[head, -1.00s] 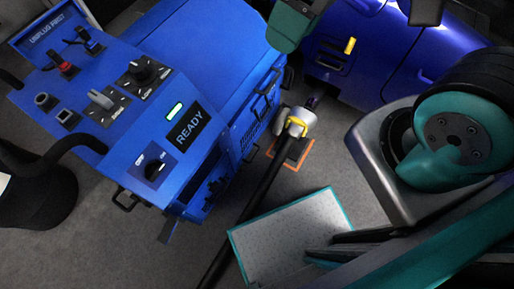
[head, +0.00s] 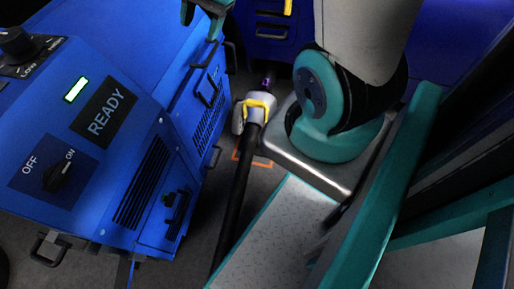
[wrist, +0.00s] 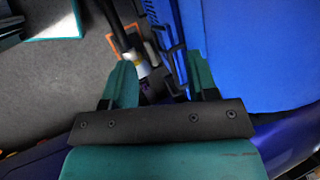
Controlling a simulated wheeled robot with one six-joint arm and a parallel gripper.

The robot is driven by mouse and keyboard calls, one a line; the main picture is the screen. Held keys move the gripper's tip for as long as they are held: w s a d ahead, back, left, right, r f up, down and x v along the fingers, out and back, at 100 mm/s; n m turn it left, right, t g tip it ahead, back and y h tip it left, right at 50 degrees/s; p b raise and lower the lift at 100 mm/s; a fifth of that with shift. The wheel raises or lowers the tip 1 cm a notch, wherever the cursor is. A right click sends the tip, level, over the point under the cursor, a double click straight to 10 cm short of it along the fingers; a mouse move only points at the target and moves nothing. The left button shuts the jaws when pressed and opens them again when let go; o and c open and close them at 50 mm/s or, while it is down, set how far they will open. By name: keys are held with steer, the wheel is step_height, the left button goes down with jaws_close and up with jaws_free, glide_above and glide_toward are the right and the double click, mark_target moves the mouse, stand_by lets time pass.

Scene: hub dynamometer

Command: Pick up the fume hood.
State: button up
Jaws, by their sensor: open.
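The fume hood appears to be the pale grey nozzle (head: 258,93) with a yellow handle, at the end of a thick black hose near the floor. Its dark front end points at the blue vehicle. In the wrist view the nozzle (wrist: 142,66) shows small, beyond the fingers and closer to the left one. My gripper (head: 202,19) is at the top of the head view, beside the blue cabinet, partly cut off by the frame. In the wrist view my gripper (wrist: 161,65) has its teal fingers apart, with nothing held between them.
The blue cabinet (head: 110,75) with a READY sign and side handles stands close on the left. A blue vehicle (head: 270,42) is at the back. An orange-marked patch (head: 242,152) lies on the grey floor under the hood. The black hose (head: 236,190) runs toward me.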

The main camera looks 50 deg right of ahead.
steer(key=s+d+f+m+t+h+b, duration=0.1)
steer(key=d+f+m+b, duration=0.5)
steer(key=f, duration=0.4)
steer(key=s+d+f+m+b, duration=0.1)
steer(key=d+f+m+b, duration=0.3)
steer(key=d+f, duration=0.4)
steer(key=m+b, duration=0.5)
steer(key=m, duration=0.2)
glide_toward(257, 102)
steer(key=shift+h, duration=0.4)
steer(key=b+x, duration=0.6)
steer(key=b, duration=0.1)
steer(key=shift+s+a+f, duration=0.2)
steer(key=shift+s+a, duration=0.1)
steer(key=shift+a, duration=0.05)
steer(key=b+x, duration=0.1)
steer(key=x, duration=0.1)
steer(key=b+x, duration=0.4)
steer(key=shift+w, duration=0.35)
steer(key=shift+r, duration=0.1)
jaws_close()
steer(key=shift+r, duration=0.1)
